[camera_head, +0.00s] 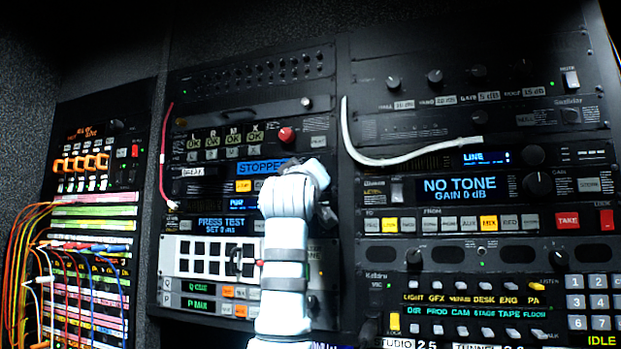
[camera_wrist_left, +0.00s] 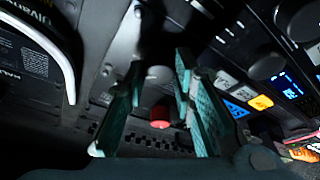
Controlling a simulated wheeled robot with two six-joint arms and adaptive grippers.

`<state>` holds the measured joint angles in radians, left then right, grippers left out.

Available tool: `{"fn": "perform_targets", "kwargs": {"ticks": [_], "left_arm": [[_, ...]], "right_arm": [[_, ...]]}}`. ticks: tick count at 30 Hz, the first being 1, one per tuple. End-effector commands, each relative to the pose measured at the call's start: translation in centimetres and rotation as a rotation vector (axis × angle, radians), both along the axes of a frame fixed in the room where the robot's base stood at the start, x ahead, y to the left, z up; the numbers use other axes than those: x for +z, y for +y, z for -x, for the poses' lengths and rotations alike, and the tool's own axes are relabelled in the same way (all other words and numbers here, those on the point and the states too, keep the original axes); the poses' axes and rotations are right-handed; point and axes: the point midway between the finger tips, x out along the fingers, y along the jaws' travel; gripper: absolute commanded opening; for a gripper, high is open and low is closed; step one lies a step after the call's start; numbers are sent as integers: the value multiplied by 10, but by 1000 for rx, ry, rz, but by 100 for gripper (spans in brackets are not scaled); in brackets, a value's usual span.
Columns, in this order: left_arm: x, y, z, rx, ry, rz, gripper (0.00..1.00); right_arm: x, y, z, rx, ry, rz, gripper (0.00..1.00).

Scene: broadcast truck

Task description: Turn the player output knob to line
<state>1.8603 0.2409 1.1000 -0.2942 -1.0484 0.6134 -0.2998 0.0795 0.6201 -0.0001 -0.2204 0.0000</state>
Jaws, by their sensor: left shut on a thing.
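The player unit shows a blue display (camera_head: 265,167) reading STOPPED, in the middle rack in the head view. My left gripper (camera_head: 300,172) is against the right part of this unit and covers what it holds there. In the left wrist view, the two teal-padded fingers of my left gripper (camera_wrist_left: 158,85) stand on either side of a rounded grey shape, apparently the player output knob (camera_wrist_left: 159,73). The gripper is shut on it. The knob's pointer and its markings cannot be read. My right gripper is in neither view.
A red knob (camera_head: 287,135) sits just above my gripper; it also shows in the wrist view (camera_wrist_left: 160,116). A white cable (camera_head: 365,150) hangs on the right rack, beside a display (camera_head: 485,158) reading LINE. Patch cords (camera_head: 25,240) crowd the left rack.

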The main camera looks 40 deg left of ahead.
Motion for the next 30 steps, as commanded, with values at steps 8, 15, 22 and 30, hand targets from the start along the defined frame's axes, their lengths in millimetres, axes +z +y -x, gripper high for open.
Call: {"fn": "perform_targets", "kwargs": {"ticks": [8, 15, 22, 30], "left_arm": [[-1, 1, -1, 1, 4, 1, 35], [-1, 1, 0, 2, 2, 2, 44], [-3, -4, 8, 3, 0, 1, 44], [-25, -37, 63, 1, -1, 0, 44]], "right_arm": [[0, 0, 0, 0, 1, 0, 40], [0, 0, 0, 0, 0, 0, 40], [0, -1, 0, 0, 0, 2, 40], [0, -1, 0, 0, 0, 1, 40]]}}
